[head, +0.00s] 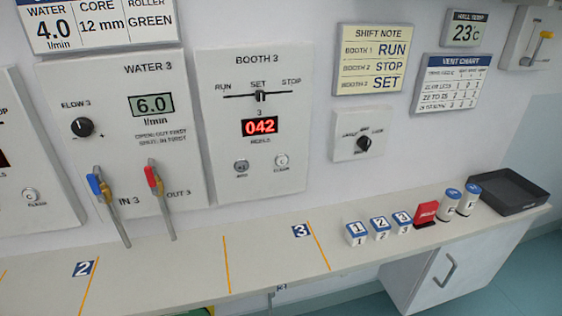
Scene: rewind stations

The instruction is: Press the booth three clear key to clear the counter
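The Booth 3 panel (221,130) is a white plate on the wall, near the middle of the head view. Its red display (260,126) reads 042. Below the display are two round keys. The clear key (282,160) is the pale one on the right, and the grey add key (241,166) is on the left. A selector (260,96) above the display sits at the middle, under SET. Nothing covers the panel. Neither of my grippers shows in the head view.
The Water 3 panel, with a blue-handled valve (96,186) and a red-handled valve (153,178), stands left of the booth panel. The shelf (275,262) below is bare under it. Numbered blocks (356,234), a red item (426,212) and a black tray (508,190) stand further right.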

